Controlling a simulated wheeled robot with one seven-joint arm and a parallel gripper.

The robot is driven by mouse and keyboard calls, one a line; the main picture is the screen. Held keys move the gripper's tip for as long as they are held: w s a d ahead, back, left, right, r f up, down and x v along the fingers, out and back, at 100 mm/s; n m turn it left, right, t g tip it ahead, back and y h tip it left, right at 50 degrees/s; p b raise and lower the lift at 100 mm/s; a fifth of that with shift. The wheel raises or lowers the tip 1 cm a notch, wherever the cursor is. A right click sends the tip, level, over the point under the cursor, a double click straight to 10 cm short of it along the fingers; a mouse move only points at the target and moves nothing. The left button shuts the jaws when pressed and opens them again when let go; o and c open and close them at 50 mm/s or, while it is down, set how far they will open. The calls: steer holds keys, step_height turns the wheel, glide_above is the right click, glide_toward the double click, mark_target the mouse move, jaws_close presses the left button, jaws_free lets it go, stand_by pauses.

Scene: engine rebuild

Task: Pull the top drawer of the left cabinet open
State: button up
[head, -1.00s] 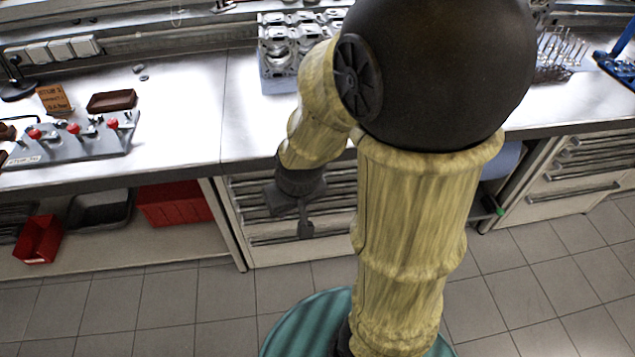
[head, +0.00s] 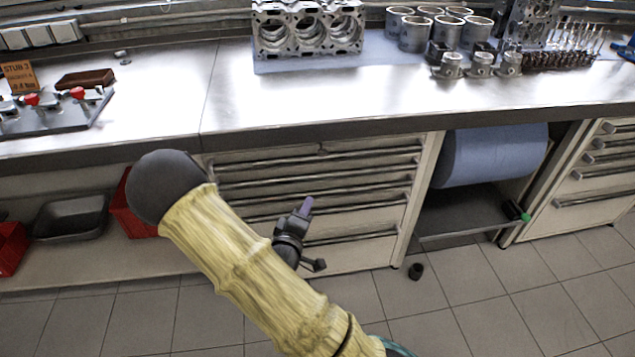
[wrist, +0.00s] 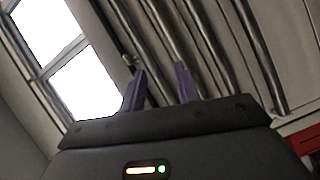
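The left cabinet (head: 409,200) stands under the bench, a pale unit with several shallow drawers and long bar handles. Its top drawer (head: 320,152) lies just under the bench edge and looks shut. My gripper (head: 306,206) is in front of the lower-middle drawers, below the top drawer, with its purple fingertips pointing up. In the wrist view, the two fingers (wrist: 160,84) are apart with nothing between them. Diagonal drawer handles (wrist: 205,45) run behind them. I cannot tell whether a fingertip touches any handle.
A second drawer cabinet (head: 592,185) stands at the right, beyond a blue paper roll (head: 493,155). Red bins (head: 138,212) and a grey tray (head: 70,216) sit on the shelf at left.

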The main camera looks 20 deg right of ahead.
mark_target(318, 161)
steer(key=n+t, duration=0.1)
steer(key=n+t+h+b, duration=0.1)
steer(key=a+n+t+b, duration=0.1)
steer(key=shift+s+f+h, duration=0.25)
steer(key=shift+h, duration=0.15)
steer(key=shift+w, duration=0.1)
steer(key=b+x, duration=0.1)
steer(key=x, duration=1.6)
steer(key=shift+w, duration=0.15)
steer(key=shift+f, duration=0.1)
jaws_close()
